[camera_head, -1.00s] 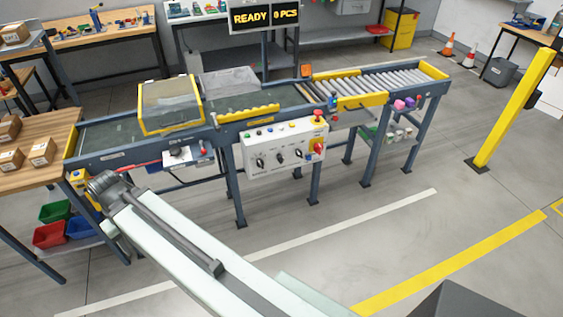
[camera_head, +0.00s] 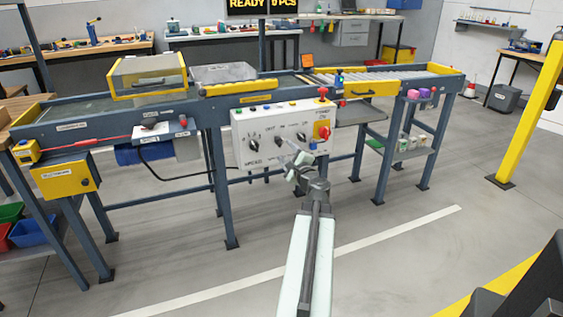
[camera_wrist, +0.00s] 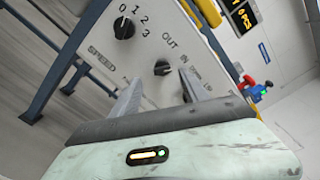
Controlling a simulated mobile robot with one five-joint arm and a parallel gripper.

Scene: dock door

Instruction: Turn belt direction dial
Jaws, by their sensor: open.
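The belt direction dial is a black knob between the words OUT and IN. In the wrist view the dial (camera_wrist: 162,68) sits between and just beyond the fingertips of my gripper (camera_wrist: 161,82). In the head view the dial (camera_head: 280,141) is the middle black knob on the white control panel (camera_head: 245,128). My gripper (camera_head: 297,162) is in front of the panel, just below and right of the dial. The gripper is open and empty. I cannot tell whether a finger touches the panel.
The speed dial (camera_wrist: 123,27), marked 0 to 3, is up and left of the direction dial in the wrist view. A red rotary switch (camera_head: 324,132) and a red button (camera_head: 323,92) are at the panel's right. The conveyor (camera_head: 215,110) runs behind. Floor in front is clear.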

